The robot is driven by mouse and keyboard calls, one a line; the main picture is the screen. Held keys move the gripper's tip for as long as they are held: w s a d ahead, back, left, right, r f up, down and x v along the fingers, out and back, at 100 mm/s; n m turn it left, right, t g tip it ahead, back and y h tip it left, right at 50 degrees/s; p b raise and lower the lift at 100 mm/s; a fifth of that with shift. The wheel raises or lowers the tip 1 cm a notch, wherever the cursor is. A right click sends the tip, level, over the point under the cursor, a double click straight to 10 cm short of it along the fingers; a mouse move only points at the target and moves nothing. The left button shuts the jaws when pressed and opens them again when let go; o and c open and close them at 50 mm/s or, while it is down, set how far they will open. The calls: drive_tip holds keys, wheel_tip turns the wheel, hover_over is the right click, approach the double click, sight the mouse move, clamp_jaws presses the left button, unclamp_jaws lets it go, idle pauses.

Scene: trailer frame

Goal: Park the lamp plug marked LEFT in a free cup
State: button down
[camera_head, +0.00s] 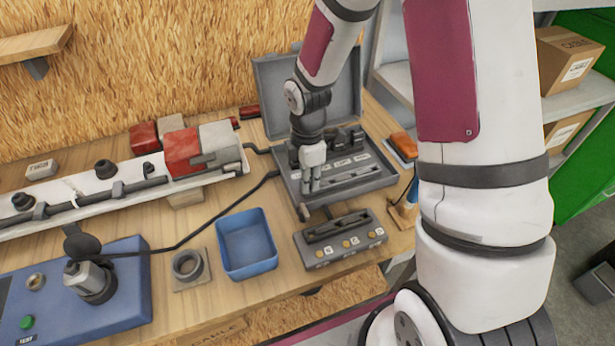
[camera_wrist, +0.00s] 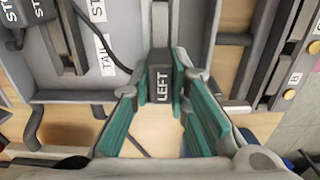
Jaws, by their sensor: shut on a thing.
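The plug marked LEFT (camera_wrist: 163,90) is dark grey with white letters. In the wrist view it sits between the teal fingers of my gripper (camera_wrist: 162,106), which is shut on it. In the head view my gripper (camera_head: 309,186) hangs over the front left of the open grey case (camera_head: 375,182); the plug is hard to make out there. The case has white labels, and TAIL (camera_wrist: 108,56) can be read in the wrist view. Dark plugs (camera_head: 346,138) stand at its back. A round grey cup (camera_head: 188,264) on a square plate looks empty.
A grey block (camera_head: 340,240) with gold buttons stands in front of the case. An empty blue tray (camera_head: 247,244) lies left of it. A blue test box (camera_head: 120,318) with a cable stands front left. A white trailer beam (camera_head: 110,195) with a red lamp (camera_head: 182,151) lies behind.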

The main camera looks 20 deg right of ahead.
drive_tip(key=shift+f, duration=0.15)
drive_tip(key=c, duration=1.5)
unclamp_jaws()
drive_tip(key=shift+o, duration=0.8)
drive_tip(key=shift+o, duration=1.4)
drive_tip(key=shift+r+p, duration=1.75)
drive_tip(key=shift+r, duration=1.8)
